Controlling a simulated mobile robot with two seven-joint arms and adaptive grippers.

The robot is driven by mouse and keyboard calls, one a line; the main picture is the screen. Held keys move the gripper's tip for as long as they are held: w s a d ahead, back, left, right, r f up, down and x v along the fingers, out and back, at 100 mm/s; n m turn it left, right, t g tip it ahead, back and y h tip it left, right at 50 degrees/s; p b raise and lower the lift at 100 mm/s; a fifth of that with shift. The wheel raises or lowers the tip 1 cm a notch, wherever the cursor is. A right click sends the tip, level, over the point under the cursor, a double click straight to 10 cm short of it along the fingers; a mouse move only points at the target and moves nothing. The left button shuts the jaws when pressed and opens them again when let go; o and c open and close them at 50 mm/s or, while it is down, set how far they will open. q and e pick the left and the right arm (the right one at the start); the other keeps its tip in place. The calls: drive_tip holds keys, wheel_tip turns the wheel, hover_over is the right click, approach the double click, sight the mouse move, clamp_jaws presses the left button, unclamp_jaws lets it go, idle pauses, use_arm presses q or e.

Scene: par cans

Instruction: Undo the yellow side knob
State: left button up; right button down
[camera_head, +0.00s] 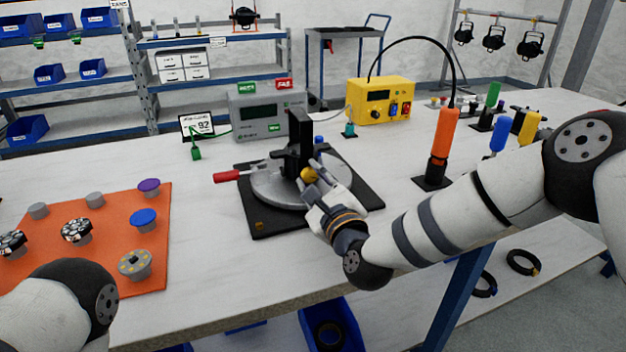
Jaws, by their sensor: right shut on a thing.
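The yellow side knob (308,174) sits low on the side of the black upright (299,135) of a fixture. The fixture has a round grey plate (266,190) on a black base mat (262,225) and a red-handled lever (228,177) at its left. My right gripper (312,180) reaches in from the right and is shut on the yellow knob; its fingers hide part of the knob. My left arm shows only at the lower left corner, and its gripper is out of the picture.
An orange mat (110,235) with several knob-like parts lies at the left. A grey tester (268,112) and a yellow box (380,100) stand behind the fixture. An orange-handled tool (442,140) stands upright behind my right forearm. Bare table lies between mat and fixture.

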drive_tip(key=c, duration=1.3)
unclamp_jaws()
drive_tip(key=shift+f, duration=0.1)
